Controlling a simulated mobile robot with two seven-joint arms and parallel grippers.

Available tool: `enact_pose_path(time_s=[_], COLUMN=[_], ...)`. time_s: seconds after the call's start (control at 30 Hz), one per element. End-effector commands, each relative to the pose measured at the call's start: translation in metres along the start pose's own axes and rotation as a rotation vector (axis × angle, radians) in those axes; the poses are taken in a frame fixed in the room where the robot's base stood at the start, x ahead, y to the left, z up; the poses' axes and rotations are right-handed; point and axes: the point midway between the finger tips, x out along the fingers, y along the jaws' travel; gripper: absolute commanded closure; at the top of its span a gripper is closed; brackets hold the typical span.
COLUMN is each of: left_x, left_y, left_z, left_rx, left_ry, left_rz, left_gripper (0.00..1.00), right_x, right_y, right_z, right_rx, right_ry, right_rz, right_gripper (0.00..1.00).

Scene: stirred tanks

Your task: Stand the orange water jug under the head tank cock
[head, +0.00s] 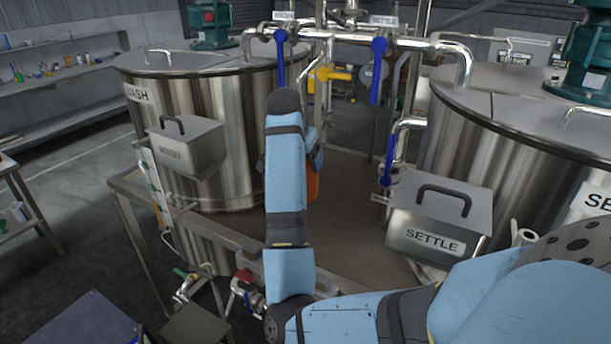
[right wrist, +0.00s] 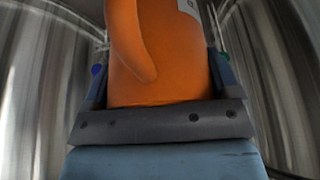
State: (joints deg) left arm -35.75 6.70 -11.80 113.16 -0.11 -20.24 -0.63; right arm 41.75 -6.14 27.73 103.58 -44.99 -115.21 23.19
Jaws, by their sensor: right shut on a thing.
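The orange water jug (right wrist: 175,60) fills the middle of the right wrist view, with its handle facing the camera and part of a pale label at the top. My right gripper (right wrist: 160,78) has a finger on each side of the jug and is shut on it. In the head view only a strip of the jug (head: 313,184) shows, beside my blue forearm, which hides the rest. I cannot tell whether its base touches anything. A yellow-handled cock (head: 335,75) is on the pipework beyond and above the jug; no label naming it can be read. My left gripper is out of view.
The WASH tank (head: 235,110) stands left and the SETTLE tank (head: 500,130) right, with a brown platform (head: 350,225) between them. Blue-handled valves (head: 379,65) hang from the overhead pipe. A WASH box (head: 187,147) and SETTLE box (head: 440,222) jut toward me.

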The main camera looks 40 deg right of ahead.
Motion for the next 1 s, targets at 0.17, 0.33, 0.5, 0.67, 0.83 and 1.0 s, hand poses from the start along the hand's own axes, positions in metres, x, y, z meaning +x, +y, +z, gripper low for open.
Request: enact_pose_path(time_s=[0.17,0.33,0.5,0.67,0.83,1.0], left_x=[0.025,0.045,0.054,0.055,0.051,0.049], left_y=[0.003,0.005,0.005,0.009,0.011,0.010], left_z=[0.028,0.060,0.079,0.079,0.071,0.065], left_rx=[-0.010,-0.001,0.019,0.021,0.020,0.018], left_ry=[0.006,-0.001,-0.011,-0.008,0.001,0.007], left_rz=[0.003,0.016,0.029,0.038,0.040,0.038], left_gripper=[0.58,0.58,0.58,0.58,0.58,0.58], right_x=[0.044,0.089,0.116,0.128,0.150,0.176], right_y=[0.003,0.009,0.014,0.016,0.017,0.017], right_z=[-0.015,-0.035,-0.050,-0.054,-0.044,-0.033], right_rx=[0.202,0.475,0.666,0.738,0.743,0.742], right_ry=[-0.014,-0.016,-0.006,0.002,0.001,0.002], right_rz=[0.084,0.195,0.276,0.308,0.313,0.310], right_gripper=[0.43,0.43,0.43,0.43,0.43,0.43])
